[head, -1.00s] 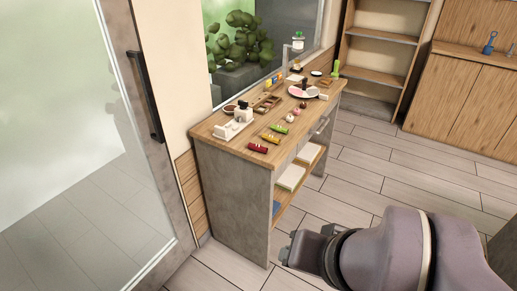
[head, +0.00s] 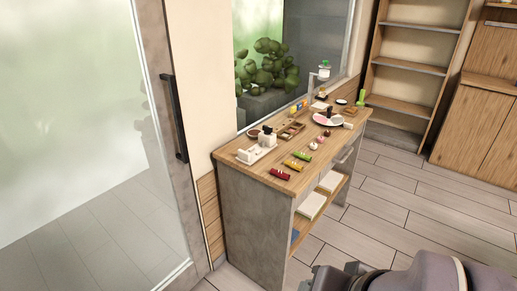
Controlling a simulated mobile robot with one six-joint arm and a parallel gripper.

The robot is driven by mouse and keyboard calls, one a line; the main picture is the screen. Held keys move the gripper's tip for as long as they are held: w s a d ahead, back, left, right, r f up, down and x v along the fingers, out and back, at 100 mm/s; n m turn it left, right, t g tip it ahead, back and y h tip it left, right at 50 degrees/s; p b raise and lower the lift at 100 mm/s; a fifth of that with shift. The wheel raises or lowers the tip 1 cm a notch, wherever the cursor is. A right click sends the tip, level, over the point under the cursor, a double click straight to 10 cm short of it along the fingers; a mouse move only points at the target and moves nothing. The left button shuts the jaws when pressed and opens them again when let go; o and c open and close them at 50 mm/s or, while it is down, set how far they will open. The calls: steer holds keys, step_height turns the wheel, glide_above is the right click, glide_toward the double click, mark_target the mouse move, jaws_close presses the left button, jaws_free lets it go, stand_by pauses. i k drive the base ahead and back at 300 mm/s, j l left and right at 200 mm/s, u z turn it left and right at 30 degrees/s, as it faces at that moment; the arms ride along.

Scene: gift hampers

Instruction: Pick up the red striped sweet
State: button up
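A small red roll-shaped piece (head: 279,173) with a pale mark lies at the near front edge of the wooden counter (head: 247,172). It looks like the red striped sweet, but it is too small to be sure of stripes. A yellow piece (head: 293,165) and a green piece (head: 303,155) of like shape lie behind it in a row. My gripper (head: 312,283) is at the bottom edge, partly cut off, low in front of the counter and well apart from the sweets. Its fingers cannot be made out.
A white holder (head: 257,153) stands left on the counter. Small round sweets (head: 313,146), a compartmented wooden tray (head: 287,134) and a pink-topped plate (head: 327,119) are farther back. A glass door (head: 90,150) is at left. Tiled floor (head: 400,210) is clear at right.

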mark_target(279, 173)
steer(key=i+l+u, duration=0.2)
steer(key=i, duration=0.3)
steer(key=i+l+u, duration=0.15)
steer(key=i, duration=0.3)
steer(key=i+l+u, duration=0.2)
steer(key=i, duration=0.25)
steer(key=l, duration=0.1)
